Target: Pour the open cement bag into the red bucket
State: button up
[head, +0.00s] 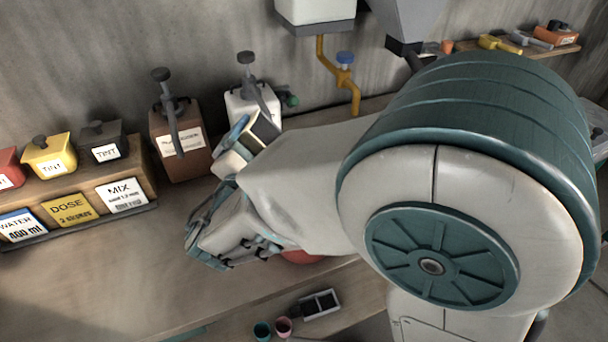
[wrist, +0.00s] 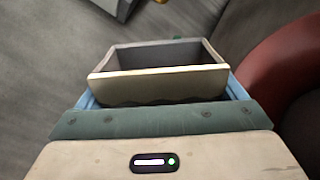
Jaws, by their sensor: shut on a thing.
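My gripper (wrist: 160,94) is shut on the open cement bag (wrist: 158,86). In the wrist view, the bag has a pale rim and a grey inside, held between blue fingers. Its mouth faces partly toward the camera; I cannot tell whether cement is flowing. The red bucket (head: 302,257) shows in the head view only as a sliver under my arm, which hides most of it. A curved red wall, seemingly the bucket (wrist: 286,62), shows close to the bag's right in the wrist view. The bag's exact position over the bucket is unclear.
Tint boxes (head: 48,157) and label cards (head: 70,210) stand at the left of the bench. A brown jug (head: 178,148) and a white jug (head: 247,104) stand by the wall. Small cups (head: 283,326) and a dark tray (head: 319,304) lie at the front. The left front bench is clear.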

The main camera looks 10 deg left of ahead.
aim_at(248, 136)
jog(key=shift+w+a+r+n+p, duration=0.1)
jog(key=shift+a+r+n+p, duration=0.2)
jog(key=shift+r+n+p, duration=0.45)
jog(key=a+n+p, duration=0.2)
jog(key=shift+r+n+p, duration=0.25)
jog(key=shift+n+p, duration=0.05)
jog(key=shift+n, duration=0.05)
jog(key=shift+w+a+f+n+b, duration=0.1)
jog(key=shift+a+f+n, duration=0.55)
jog(key=shift+f+n, duration=0.5)
jog(key=shift+w+a+f+n+b, duration=0.15)
jog(key=shift+a+f+n, duration=0.5)
jog(key=shift+f, duration=0.8)
jog(key=shift+a+f+n+b, duration=0.1)
jog(key=shift+a+f+n, duration=0.5)
jog(key=shift+f+n, duration=0.55)
jog(key=shift+f, duration=0.15)
